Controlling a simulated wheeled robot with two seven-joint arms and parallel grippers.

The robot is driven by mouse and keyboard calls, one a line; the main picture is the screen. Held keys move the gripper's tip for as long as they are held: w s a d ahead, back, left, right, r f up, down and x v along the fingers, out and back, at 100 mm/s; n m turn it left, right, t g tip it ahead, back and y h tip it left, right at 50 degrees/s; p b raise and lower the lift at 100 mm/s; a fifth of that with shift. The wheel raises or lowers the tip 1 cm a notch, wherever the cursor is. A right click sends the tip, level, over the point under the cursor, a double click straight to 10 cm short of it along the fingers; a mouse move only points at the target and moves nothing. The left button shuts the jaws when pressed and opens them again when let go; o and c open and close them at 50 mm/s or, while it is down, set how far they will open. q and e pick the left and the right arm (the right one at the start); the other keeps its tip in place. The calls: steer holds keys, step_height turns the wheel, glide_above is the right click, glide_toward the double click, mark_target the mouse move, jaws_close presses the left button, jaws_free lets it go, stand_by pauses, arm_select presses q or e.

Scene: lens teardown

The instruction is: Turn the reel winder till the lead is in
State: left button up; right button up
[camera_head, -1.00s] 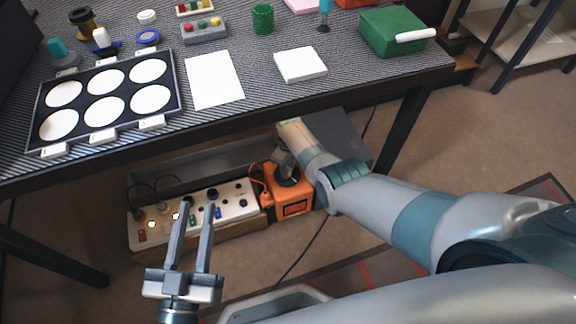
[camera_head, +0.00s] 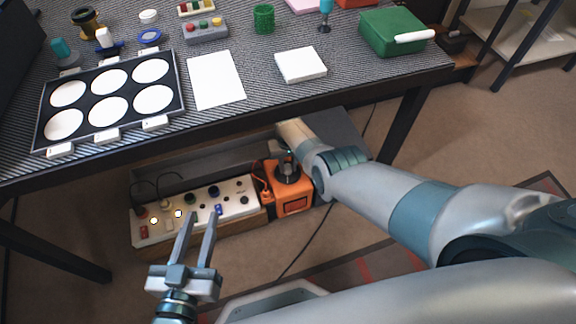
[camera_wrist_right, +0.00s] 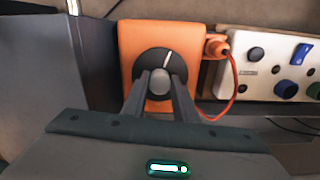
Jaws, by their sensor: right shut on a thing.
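The reel winder is an orange box (camera_head: 292,199) under the table, with a dark round knob on it. In the right wrist view the orange box (camera_wrist_right: 130,45) shows the black dial (camera_wrist_right: 152,64) with a white mark pointing up and slightly right. My right gripper (camera_wrist_right: 158,88) is shut on the grey middle of the knob. An orange lead (camera_wrist_right: 233,85) runs from a plug at the box's side and curves down beside the white panel. My left gripper (camera_head: 206,217) is open and empty, in front of the white panel. My right arm hides part of the winder in the head view.
A white panel (camera_head: 232,208) with knobs, switches and lit lamps stands beside the winder. A grey wall (camera_wrist_right: 40,70) is close on the winder's other side. The table (camera_head: 330,95) above carries a lens tray (camera_head: 178,90), a white sheet and a green box (camera_head: 392,32).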

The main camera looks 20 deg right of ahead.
mark_target(288, 168)
stand_by(0.4)
steer(key=o, duration=1.1)
steer(key=shift+c, duration=0.2)
arm_select(q)
steer(key=shift+f, duration=0.15)
arm_select(e)
steer(key=shift+r, duration=0.15)
step_height(288, 168, up, 2)
steer(key=shift+r+p, duration=0.1)
steer(key=shift+p, duration=0.9)
step_height(288, 168, up, 3)
steer(key=shift+f+p, duration=0.2)
steer(key=shift+p, duration=0.75)
arm_select(q)
steer(key=s+a+f+g+y+p, duration=0.3)
steer(key=s+a+f+g+y, duration=0.1)
steer(key=s+a+f+g, duration=0.5)
steer(key=shift+a+f+n+g+p, duration=0.15)
steer(key=shift+f+n+g+p, duration=0.2)
steer(key=shift+f+g, duration=0.4)
arm_select(e)
step_height(288, 168, up, 7)
arm_select(q)
steer(key=shift+f, duration=0.15)
arm_select(e)
steer(key=shift+s+f, duration=0.1)
steer(key=shift+f, duration=0.05)
